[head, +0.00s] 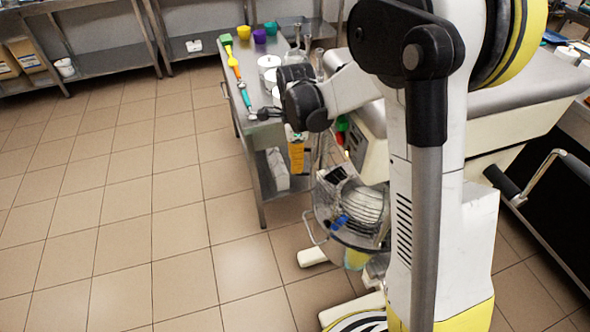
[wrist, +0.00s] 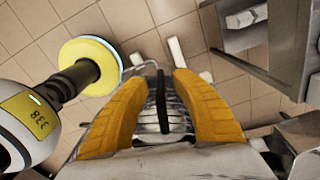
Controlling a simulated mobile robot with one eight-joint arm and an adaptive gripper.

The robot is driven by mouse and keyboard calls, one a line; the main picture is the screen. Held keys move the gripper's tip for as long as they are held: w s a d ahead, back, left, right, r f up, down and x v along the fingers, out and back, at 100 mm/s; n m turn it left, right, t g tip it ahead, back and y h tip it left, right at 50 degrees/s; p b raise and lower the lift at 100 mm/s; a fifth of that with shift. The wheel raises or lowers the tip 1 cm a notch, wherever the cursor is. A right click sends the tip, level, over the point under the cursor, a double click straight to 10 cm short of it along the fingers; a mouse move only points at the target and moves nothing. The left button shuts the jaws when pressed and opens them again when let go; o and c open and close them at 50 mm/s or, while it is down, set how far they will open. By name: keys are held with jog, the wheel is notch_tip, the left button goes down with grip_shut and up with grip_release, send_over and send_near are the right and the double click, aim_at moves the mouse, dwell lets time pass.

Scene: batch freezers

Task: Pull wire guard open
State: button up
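The wire guard (head: 362,208) is a curved grey wire cage on the front of the light-coloured machine (head: 368,120), low in the middle of the head view. A bent metal loop sticks out at its left. My gripper (head: 297,155) has orange fingers pointing down, above and left of the guard in the head view. In the wrist view, my gripper (wrist: 160,80) is open, its two fingers well apart. Ribbed grey wires of the guard (wrist: 150,116) and a dark bar (wrist: 161,98) show in the gap, seemingly beyond the fingers. I cannot tell any contact.
A steel table (head: 245,125) with coloured cups, white containers and utensils stands left of the machine. My arm and column cover much of the machine. The tiled floor (head: 130,220) at left is clear. Steel shelving (head: 105,50) lines the back.

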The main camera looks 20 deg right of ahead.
jog(key=shift+f+b, duration=0.3)
jog(key=shift+f, duration=1.05)
grip_shut()
jog(key=shift+a, duration=0.1)
